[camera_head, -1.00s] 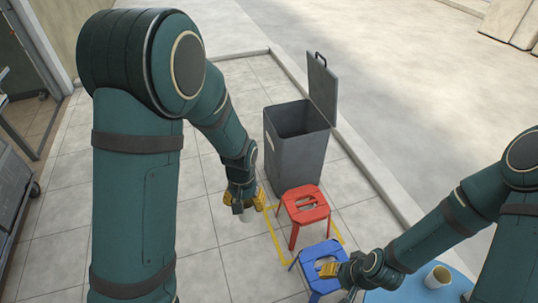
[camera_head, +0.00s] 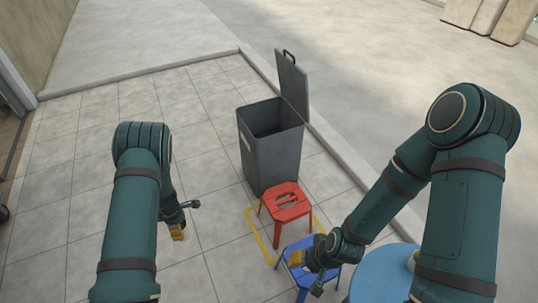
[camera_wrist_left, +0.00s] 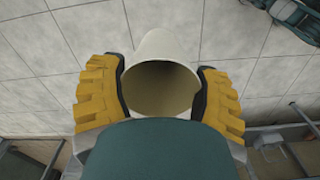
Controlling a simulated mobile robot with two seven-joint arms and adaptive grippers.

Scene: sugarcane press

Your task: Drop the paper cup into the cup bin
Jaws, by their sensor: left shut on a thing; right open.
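The paper cup (camera_wrist_left: 168,46) is white and shows between the yellow fingers of my left gripper (camera_wrist_left: 160,92) in the left wrist view, its open mouth facing the camera. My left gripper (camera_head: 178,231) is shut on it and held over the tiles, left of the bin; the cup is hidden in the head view. The grey cup bin (camera_head: 272,160) stands on the tiles with its lid (camera_head: 293,85) raised and its top open. My right gripper (camera_head: 297,259) is open over the blue stool, with no object seen in it.
A red stool (camera_head: 287,210) stands in front of the bin, and a blue stool (camera_head: 303,283) is nearer. A round blue table (camera_head: 378,278) at right carries a cup partly hidden by my right arm. Tiles left of the bin are clear.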

